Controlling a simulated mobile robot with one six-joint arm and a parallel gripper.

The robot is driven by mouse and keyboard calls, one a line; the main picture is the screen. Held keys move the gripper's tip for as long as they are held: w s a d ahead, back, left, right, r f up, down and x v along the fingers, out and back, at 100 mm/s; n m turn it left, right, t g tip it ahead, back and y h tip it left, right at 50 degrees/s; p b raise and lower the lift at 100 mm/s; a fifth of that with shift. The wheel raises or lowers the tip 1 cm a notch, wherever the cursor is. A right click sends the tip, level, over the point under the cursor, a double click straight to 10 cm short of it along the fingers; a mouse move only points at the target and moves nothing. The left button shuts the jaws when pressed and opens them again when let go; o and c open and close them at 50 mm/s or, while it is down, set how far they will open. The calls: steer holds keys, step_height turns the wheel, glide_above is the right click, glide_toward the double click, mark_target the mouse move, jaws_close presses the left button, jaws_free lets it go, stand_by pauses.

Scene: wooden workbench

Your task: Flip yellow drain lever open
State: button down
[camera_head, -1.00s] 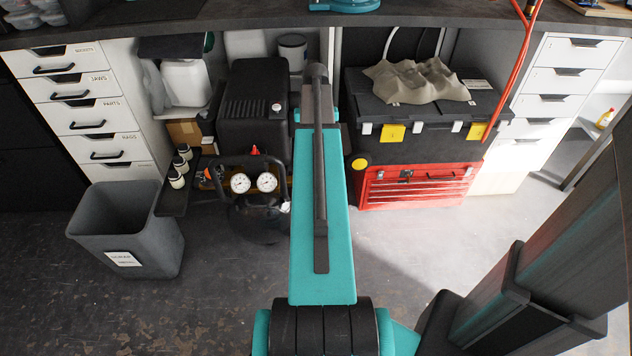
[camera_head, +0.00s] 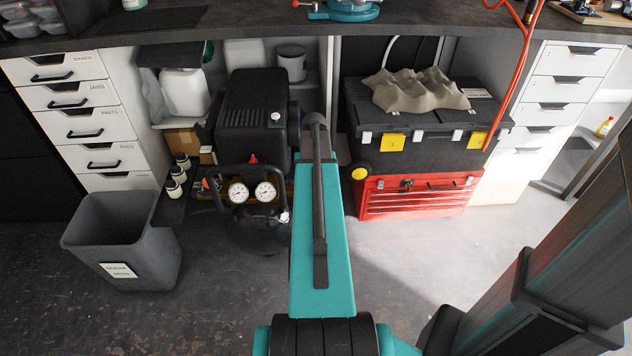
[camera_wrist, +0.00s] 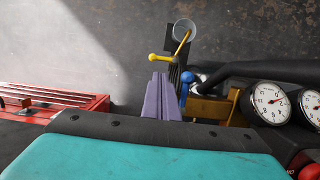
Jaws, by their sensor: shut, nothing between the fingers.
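My gripper (camera_wrist: 161,78) shows in the wrist view as two pale purple fingers, shut together with nothing between them. A yellow lever with a round knob (camera_wrist: 154,57) lies just beyond the fingertips, slightly left; whether they touch I cannot tell. A second yellow bar (camera_wrist: 183,42) crosses in front of a round grey part above it. A blue knob (camera_wrist: 187,77) sits close to the right of the fingertips. In the head view, my arm hides the gripper and the levers. The black compressor (camera_head: 252,113) with two gauges stands to the left of the arm.
Two pressure gauges (camera_wrist: 268,102) and a dark hose lie right of the fingers in the wrist view. A red tool chest (camera_head: 418,196) under a black toolbox (camera_head: 415,143) stands right of my arm. A grey bin (camera_head: 122,240) stands left. Open floor lies in front.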

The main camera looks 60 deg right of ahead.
step_height(320, 180, down, 8)
steer(key=a+b, duration=0.1)
steer(key=shift+s+r, duration=0.2)
steer(key=shift+s, duration=0.25)
steer(key=shift+a, duration=0.1)
